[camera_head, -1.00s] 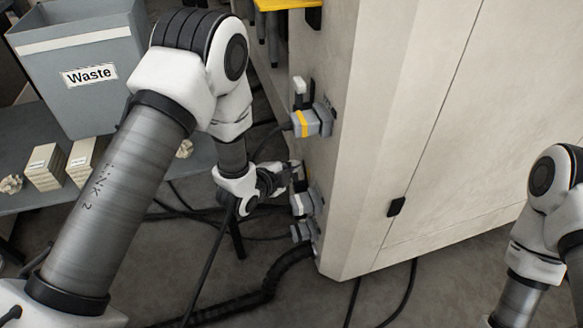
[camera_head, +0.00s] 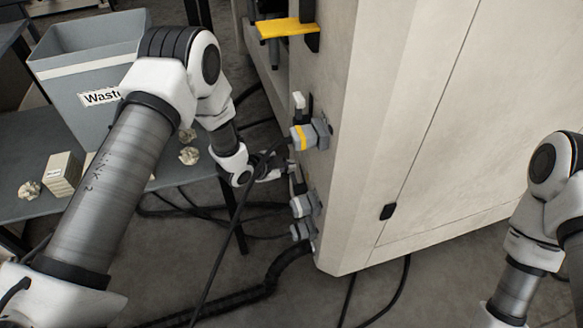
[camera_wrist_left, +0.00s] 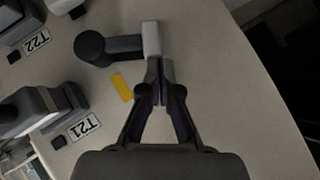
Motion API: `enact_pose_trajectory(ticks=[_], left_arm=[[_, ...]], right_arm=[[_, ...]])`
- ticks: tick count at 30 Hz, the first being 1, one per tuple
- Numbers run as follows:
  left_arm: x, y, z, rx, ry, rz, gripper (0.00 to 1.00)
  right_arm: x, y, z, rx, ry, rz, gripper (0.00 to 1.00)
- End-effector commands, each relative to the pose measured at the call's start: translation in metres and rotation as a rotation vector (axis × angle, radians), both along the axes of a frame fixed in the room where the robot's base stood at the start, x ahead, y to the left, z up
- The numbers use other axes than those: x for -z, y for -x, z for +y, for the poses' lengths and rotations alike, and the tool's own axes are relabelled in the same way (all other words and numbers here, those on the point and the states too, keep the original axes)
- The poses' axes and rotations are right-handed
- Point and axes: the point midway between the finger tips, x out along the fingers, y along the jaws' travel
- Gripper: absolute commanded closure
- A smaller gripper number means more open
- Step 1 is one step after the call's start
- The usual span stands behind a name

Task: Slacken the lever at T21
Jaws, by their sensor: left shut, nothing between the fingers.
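In the left wrist view, a lever has a dark round hub (camera_wrist_left: 92,47), and its arm reaches right to a pale grey tip (camera_wrist_left: 151,40). The T21 label (camera_wrist_left: 84,127) appears upside down beside a grey connector (camera_wrist_left: 40,108). A yellow mark (camera_wrist_left: 122,87) is on the panel between lever and label. My left gripper (camera_wrist_left: 160,68) is shut and empty, its fingertips right by the lever's pale tip; I cannot tell if they touch. In the head view my left gripper (camera_head: 279,173) is at the cabinet's side, partly hidden. My right gripper is out of frame.
The cabinet (camera_head: 400,130) has a yellow-striped connector (camera_head: 309,134) above and grey connectors (camera_head: 303,205) below. A black cable (camera_head: 222,250) hangs across my left wrist. A Waste bin (camera_head: 85,65) stands on a table at left. The T22 label (camera_wrist_left: 37,41) is nearby.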

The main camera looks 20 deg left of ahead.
Motion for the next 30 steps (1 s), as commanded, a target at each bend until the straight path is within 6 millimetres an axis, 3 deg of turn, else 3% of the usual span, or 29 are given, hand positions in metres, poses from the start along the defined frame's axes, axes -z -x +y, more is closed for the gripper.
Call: enact_pose_trajectory(ticks=[23,26,30], left_arm=[[0.003,-0.006,0.004,0.0,0.0,-0.002,1.0],[-0.005,-0.007,0.004,0.0,-0.001,-0.004,1.0],[-0.033,-0.007,0.004,0.0,0.0,-0.007,1.0]], right_arm=[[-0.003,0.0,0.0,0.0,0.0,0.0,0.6],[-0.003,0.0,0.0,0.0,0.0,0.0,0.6],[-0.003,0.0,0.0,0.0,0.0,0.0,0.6]])
